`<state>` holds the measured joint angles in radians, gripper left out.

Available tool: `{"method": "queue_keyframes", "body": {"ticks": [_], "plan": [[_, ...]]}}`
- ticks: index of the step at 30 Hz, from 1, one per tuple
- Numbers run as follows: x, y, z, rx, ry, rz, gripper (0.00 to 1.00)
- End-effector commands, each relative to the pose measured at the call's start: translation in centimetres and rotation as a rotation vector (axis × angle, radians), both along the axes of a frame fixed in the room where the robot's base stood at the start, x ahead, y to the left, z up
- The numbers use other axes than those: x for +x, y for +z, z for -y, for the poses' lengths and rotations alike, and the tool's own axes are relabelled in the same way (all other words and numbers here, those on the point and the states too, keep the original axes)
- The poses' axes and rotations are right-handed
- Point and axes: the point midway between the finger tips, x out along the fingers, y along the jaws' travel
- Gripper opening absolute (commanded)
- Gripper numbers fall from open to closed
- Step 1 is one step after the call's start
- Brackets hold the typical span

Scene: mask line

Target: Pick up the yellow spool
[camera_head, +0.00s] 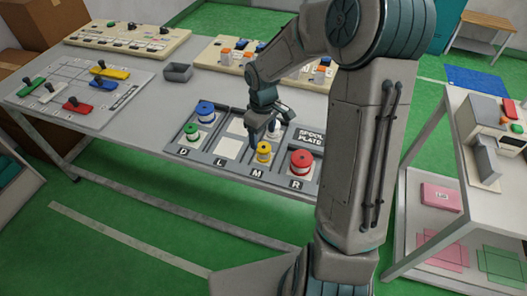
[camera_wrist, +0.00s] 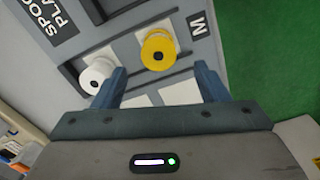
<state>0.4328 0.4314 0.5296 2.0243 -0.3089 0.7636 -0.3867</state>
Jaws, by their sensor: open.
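The yellow spool (camera_head: 264,152) stands upright on the spool plate (camera_head: 205,166) in the front cell at the letter M, left of the red spool. In the wrist view the yellow spool (camera_wrist: 159,52) is seen from above, beyond the fingertips and between their lines. My gripper (camera_head: 266,126) is open and empty, above the plate and just behind the yellow spool. Its two fingers (camera_wrist: 163,80) are spread apart in the wrist view, and neither appears to hold the spool.
A red spool (camera_head: 301,162) stands to the right at R. Blue (camera_head: 205,111) and green (camera_head: 193,133) spools stand at the left. A white spool (camera_wrist: 96,74) is close to one finger.

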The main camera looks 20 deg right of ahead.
Motion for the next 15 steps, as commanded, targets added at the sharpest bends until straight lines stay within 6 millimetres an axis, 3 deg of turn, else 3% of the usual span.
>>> {"method": "queue_keyframes", "body": {"ticks": [3,11,15], "plan": [[-0.1,-2.0,0.0,0.000,0.000,-0.004,0.67],[0.0,-3.7,0.0,0.000,0.000,-0.001,0.67],[0.0,-5.6,0.1,0.000,0.001,-0.004,0.67]]}}
